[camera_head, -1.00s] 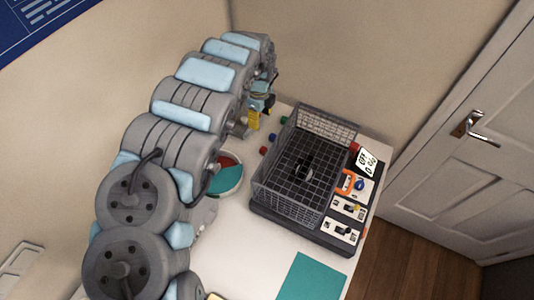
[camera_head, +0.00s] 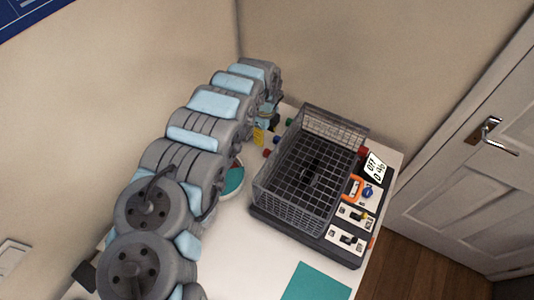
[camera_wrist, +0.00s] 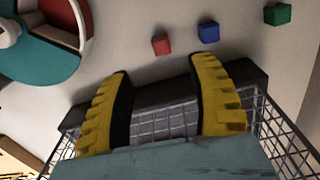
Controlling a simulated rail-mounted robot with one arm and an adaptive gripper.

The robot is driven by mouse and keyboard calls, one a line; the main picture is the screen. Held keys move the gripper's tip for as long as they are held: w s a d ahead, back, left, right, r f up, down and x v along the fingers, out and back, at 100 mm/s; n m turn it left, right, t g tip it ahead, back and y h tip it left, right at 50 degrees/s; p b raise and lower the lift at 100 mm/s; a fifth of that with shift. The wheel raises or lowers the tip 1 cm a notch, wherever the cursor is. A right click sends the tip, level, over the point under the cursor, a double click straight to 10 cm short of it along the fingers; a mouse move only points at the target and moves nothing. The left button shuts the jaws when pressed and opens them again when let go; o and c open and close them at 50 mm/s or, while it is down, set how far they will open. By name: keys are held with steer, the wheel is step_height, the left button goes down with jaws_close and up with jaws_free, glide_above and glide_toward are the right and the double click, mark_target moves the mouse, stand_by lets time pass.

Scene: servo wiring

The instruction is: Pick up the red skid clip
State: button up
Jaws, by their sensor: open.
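A small red block (camera_head: 266,153), which looks like the red skid clip, lies on the white table left of the wire basket. It also shows in the wrist view (camera_wrist: 160,45), beyond my fingertips and roughly in line with the gap between them. My gripper (camera_wrist: 163,70) has its two yellow fingers spread, with nothing between them. In the head view, one yellow finger (camera_head: 258,136) shows close to the red block, and my arm hides most of the rest of the gripper.
A blue block (camera_wrist: 208,33) and a green block (camera_wrist: 277,14) lie right of the red one. A wire basket (camera_head: 265,188) on a dark base stands close by. A round red, teal and white dish (camera_head: 238,192) is partly behind my arm. A teal mat (camera_head: 318,283) lies in front.

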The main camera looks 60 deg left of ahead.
mark_target(268, 152)
steer(key=shift+f+b, duration=0.4)
steer(key=shift+f, duration=2.6)
steer(key=shift+f, duration=0.1)
steer(key=shift+w+d+f+b, duration=0.1)
steer(key=shift+d+f+b, duration=0.1)
steer(key=shift+f, duration=0.4)
steer(key=shift+w+d+f+b, duration=0.15)
steer(key=shift+f, duration=0.45)
steer(key=shift+w+d+f+b, duration=0.1)
steer(key=shift+d+f+b, duration=0.1)
steer(key=shift+f, duration=0.4)
steer(key=shift+a+f, duration=0.1)
steer(key=shift+f, duration=0.25)
steer(key=shift+s+f+b, duration=0.1)
steer(key=shift+f+b, duration=0.2)
steer(key=shift+f, duration=0.05)
steer(key=shift+r, duration=0.1)
steer(key=c, duration=1)
